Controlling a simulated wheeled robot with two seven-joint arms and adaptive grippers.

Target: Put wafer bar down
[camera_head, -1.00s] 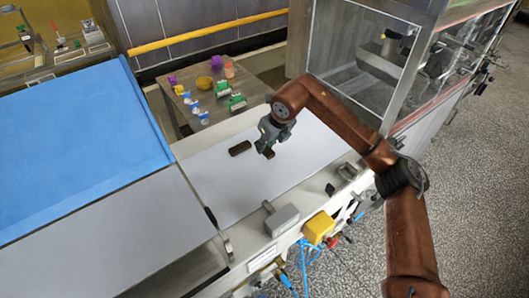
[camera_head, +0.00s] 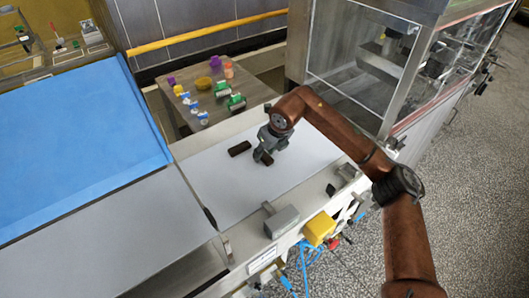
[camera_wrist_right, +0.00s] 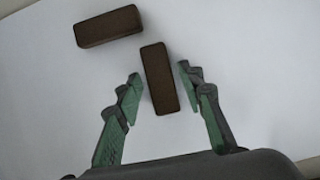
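A dark brown wafer bar (camera_wrist_right: 161,80) lies on the white belt between the two fingers of my right gripper (camera_wrist_right: 160,74), with a small gap showing on each side. The same bar (camera_head: 267,160) shows in the head view just below my right gripper (camera_head: 262,153), partly covered by it. The right gripper is open, its fingertips low over the belt. A second brown bar (camera_wrist_right: 108,26) lies flat at the upper left in the wrist view; it also shows in the head view (camera_head: 239,148), apart from the first. My left gripper is not in view.
The white belt (camera_head: 235,195) is bare around the bars. A blue sheet (camera_head: 70,145) and grey surface (camera_head: 110,235) lie left. A side table with small coloured items (camera_head: 203,90) stands behind. A glass-walled machine (camera_head: 345,50) stands right; a grey box (camera_head: 281,221) sits at the front edge.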

